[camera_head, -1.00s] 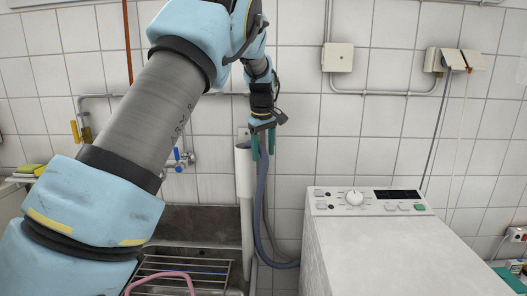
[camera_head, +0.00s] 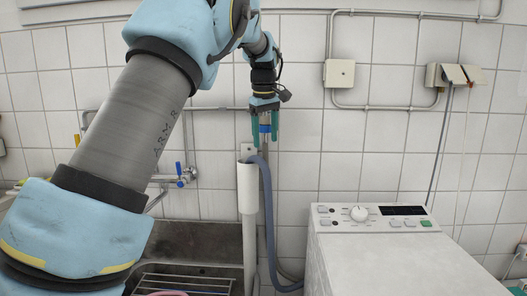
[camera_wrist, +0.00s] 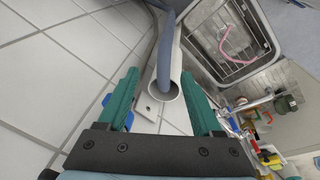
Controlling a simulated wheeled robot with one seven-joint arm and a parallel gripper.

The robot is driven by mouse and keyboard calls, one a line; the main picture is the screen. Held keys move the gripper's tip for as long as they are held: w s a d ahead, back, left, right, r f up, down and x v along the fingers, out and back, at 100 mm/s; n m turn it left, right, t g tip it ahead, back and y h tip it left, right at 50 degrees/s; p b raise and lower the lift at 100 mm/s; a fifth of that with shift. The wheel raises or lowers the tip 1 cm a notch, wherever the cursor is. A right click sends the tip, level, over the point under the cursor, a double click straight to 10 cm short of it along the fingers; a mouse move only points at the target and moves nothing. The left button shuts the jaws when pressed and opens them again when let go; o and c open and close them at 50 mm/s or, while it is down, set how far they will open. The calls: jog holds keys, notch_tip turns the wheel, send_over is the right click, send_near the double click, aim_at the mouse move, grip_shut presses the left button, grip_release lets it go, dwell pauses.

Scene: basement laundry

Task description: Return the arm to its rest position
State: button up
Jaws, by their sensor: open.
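My gripper (camera_head: 265,130) hangs from my raised arm in front of the tiled wall, fingers pointing down. Its two green fingers are apart. It also shows in the wrist view (camera_wrist: 160,105), with nothing held between the fingertips. In the head view a white standpipe (camera_head: 247,200) stands below the gripper, a little to its left. A grey-blue hose (camera_head: 268,210) is hooked into the top of the pipe. In the wrist view the hose (camera_wrist: 165,55) enters the open end of the pipe (camera_wrist: 168,91), beyond the fingers and apart from them.
A sink (camera_head: 200,245) with a wire rack (camera_head: 185,283) is at the lower left, with a blue-handled tap (camera_head: 184,175) above it. A white washing machine (camera_head: 385,262) stands at the right. Wall boxes and conduits (camera_head: 340,74) run along the tiles.

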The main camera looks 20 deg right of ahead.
jog(key=s+a+f+m, duration=0.1)
jog(key=a+f, duration=0.4)
jog(key=a, duration=0.6)
jog(key=s+a+f, duration=0.1)
jog(key=a+f, duration=0.3)
jog(key=a, duration=0.7)
jog(key=s+a+f+m, duration=0.1)
jog(key=s+a+f, duration=0.4)
jog(key=s+a, duration=0.2)
jog(key=s+a+f+m+y, duration=0.1)
jog(key=s+a+f, duration=0.4)
jog(key=s+a, duration=0.3)
jog(key=s, duration=0.2)
jog(key=shift+s+a+m, duration=0.3)
jog(key=shift+s+m, duration=0.05)
jog(key=shift+m, duration=0.05)
